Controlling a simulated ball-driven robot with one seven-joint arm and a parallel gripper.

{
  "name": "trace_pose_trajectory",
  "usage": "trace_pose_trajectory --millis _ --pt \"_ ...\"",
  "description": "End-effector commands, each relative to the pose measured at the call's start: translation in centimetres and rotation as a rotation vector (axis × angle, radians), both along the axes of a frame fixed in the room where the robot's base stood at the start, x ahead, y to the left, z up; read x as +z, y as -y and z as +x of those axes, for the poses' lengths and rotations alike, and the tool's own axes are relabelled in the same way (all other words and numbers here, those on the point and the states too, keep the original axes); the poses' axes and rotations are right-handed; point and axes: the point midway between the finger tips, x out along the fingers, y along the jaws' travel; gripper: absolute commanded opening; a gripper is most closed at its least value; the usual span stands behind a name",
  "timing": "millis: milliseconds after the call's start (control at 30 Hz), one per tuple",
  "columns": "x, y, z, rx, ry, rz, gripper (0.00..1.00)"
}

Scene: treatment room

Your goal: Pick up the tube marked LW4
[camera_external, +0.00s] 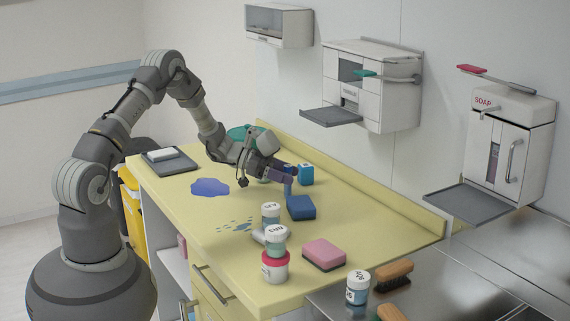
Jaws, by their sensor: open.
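My gripper (284,176) is low over the back half of the yellow counter, pointing right. It is open. A small blue upright object (289,187) is right at its fingertips; I cannot tell whether the fingers touch it. A blue container (306,174) with a pale label stands just right of the fingertips.
A blue sponge (301,208) and a pink sponge (324,254) lie on the counter (365,222). A grey tray (170,163) is at the far left. Brushes (394,270) lie on the metal surface. Dispensers (372,85) hang on the wall.

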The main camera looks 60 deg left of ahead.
Motion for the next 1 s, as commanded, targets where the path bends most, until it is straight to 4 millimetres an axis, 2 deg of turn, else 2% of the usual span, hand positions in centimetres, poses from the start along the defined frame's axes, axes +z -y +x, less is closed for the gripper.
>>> trace_pose_trajectory --millis 233,267,400,500,767,1000 --pt "-0.1 0.4 0.5 0.002 0.000 0.002 0.58" --pt "-0.1 0.4 0.5 0.002 0.000 0.002 0.54" --pt "-0.1 0.4 0.5 0.002 0.000 0.002 0.22" --pt "-0.1 0.4 0.5 0.002 0.000 0.002 0.03" --pt "0.0 0.4 0.5 0.002 0.001 0.001 0.03" --pt "2.2 0.4 0.5 0.001 0.002 0.002 0.03"
